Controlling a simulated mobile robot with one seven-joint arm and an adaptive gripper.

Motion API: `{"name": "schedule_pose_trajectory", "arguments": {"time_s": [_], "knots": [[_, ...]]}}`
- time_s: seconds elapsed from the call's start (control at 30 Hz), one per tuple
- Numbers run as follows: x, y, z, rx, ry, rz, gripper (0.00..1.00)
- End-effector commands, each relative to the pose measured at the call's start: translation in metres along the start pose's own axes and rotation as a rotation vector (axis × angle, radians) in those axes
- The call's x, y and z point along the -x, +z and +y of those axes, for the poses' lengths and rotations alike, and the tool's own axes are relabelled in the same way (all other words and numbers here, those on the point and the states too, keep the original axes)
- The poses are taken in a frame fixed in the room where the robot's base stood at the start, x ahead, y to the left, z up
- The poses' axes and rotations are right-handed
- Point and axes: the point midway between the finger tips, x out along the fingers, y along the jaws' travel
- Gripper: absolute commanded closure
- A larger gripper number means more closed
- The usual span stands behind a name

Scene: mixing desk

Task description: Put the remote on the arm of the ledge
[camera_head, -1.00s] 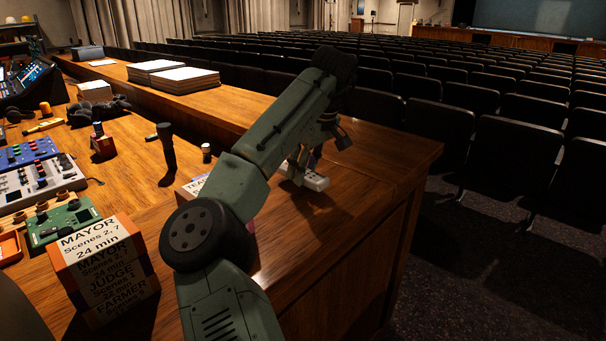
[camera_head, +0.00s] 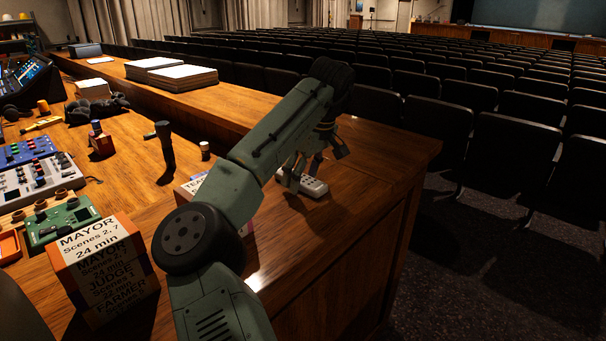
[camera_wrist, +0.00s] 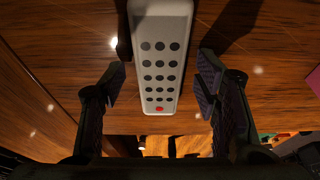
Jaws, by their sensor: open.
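The remote (camera_head: 303,184) is white with dark round buttons and one red button. It lies flat on the raised wooden ledge (camera_head: 385,160), on the part nearest me at the right. In the wrist view the remote (camera_wrist: 160,60) lies between the two fingers, with a gap on each side. My gripper (camera_head: 311,168) is open just above the remote, fingers pointing down; it also shows in the wrist view (camera_wrist: 160,85). The arm hides part of the ledge behind it.
Stacks of paper (camera_head: 182,77) lie farther along the ledge. Labelled script boxes (camera_head: 98,262), a microphone (camera_head: 165,145) and mixing gear (camera_head: 40,180) stand on the lower desk. Seat rows (camera_head: 510,135) fill the right. The ledge around the remote is mostly clear.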

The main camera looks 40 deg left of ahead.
Motion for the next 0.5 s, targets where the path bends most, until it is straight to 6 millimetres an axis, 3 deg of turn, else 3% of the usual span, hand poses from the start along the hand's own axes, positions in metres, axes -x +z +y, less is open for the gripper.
{"name": "schedule_pose_trajectory", "arguments": {"time_s": [0.27,0.5], "knots": [[0.010,-0.001,0.001,0.001,0.002,0.001,0.44],[0.059,-0.002,0.000,0.002,0.000,0.006,0.44]]}}
